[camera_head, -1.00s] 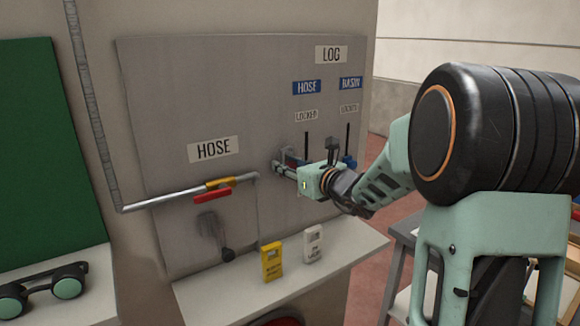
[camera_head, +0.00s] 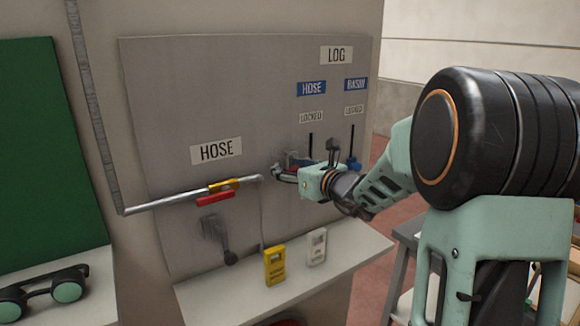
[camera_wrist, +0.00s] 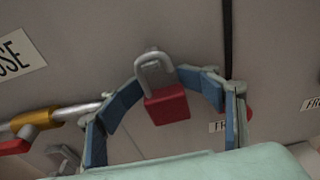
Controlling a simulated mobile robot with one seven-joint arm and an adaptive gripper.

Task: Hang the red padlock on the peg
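The red padlock (camera_wrist: 167,108) shows in the wrist view, with its grey shackle (camera_wrist: 154,72) upward. My gripper (camera_wrist: 161,83) has its blue-padded fingers curved in around it, the tips against or very close to its two sides. In the head view my gripper (camera_head: 280,172) is at the grey panel, right of the rail's end, and the padlock is mostly hidden there. A small grey knob (camera_wrist: 151,49) shows at the top of the shackle; it may be the peg, but I cannot tell whether the shackle is over it.
A rail (camera_head: 165,203) with a yellow and a red piece runs left of my gripper. A dark hook-like handle (camera_head: 225,245) is below. A yellow tag (camera_head: 274,265) and a white tag (camera_head: 317,247) stand on the ledge (camera_head: 225,296). Goggles (camera_head: 45,290) lie at left.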

